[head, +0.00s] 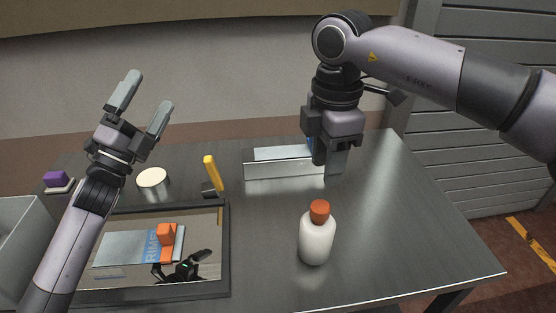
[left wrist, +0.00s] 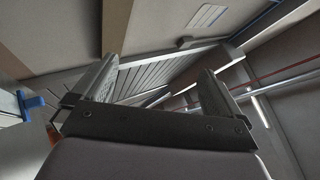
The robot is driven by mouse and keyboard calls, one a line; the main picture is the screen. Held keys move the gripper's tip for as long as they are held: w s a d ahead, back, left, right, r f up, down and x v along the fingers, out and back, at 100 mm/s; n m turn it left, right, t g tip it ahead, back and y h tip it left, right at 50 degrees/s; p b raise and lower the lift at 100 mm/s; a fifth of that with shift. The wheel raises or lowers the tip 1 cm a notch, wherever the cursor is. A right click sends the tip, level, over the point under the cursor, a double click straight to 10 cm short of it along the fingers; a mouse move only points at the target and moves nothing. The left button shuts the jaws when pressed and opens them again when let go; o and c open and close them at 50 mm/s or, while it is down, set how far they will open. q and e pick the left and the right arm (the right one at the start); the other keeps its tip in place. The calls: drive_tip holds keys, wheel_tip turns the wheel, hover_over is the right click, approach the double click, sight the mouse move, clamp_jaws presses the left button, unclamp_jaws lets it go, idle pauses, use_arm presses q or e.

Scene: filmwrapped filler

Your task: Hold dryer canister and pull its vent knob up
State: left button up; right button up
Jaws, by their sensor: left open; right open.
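The white canister (head: 316,240) with an orange-red knob (head: 319,209) on top stands upright on the dark table (head: 400,220), right of the middle in the head view. I take it to be the dryer canister. My right gripper (head: 327,166) is open and points down behind the canister, apart from it, near a low metal holder. My left gripper (head: 148,92) is open and empty, raised above the left side of the table and pointing up. In the left wrist view its two fingers (left wrist: 156,82) are spread with nothing between them. The canister does not show there.
A dark-framed panel (head: 224,270) shows a blue-white label and an orange piece. A yellow-handled tool (head: 211,172), a white round pot (head: 152,179), a purple block (head: 56,179) and a grey bin (head: 18,235) are at left. The metal holder (head: 278,168) stands behind. Table right of the canister is clear.

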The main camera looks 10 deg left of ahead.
sight(304, 246)
use_arm(q)
drive_tip(key=s+d+f+m+g+h, duration=0.1)
drive_tip(key=s+d+f+m+g, duration=0.2)
drive_tip(key=d+f+m, duration=0.4)
drive_tip(key=s+d+f+m+g+h, duration=0.2)
drive_tip(key=s+d+f+m+g, duration=0.1)
drive_tip(key=d+f+m, duration=0.4)
drive_tip(key=s+d+f+m+g+h, duration=0.1)
drive_tip(key=s+d+f+m+g, duration=0.2)
drive_tip(key=d+f+m, duration=0.4)
drive_tip(key=shift+d+f+g+h, duration=0.15)
drive_tip(key=shift+d+f, duration=0.65)
drive_tip(key=shift+d, duration=0.45)
drive_tip(key=shift+d+f+g+h, duration=0.1)
drive_tip(key=shift+d+f+g, duration=0.1)
drive_tip(key=shift+d+f, duration=0.85)
drive_tip(key=shift+d+f+g+h, duration=0.15)
drive_tip(key=shift+d+f, duration=0.45)
drive_tip(key=shift+d, duration=0.85)
drive_tip(key=shift+d+f+m, duration=0.1)
drive_tip(key=shift+d+m, duration=0.2)
drive_tip(key=shift+m, duration=0.1)
drive_tip(key=shift+x, duration=3.35)
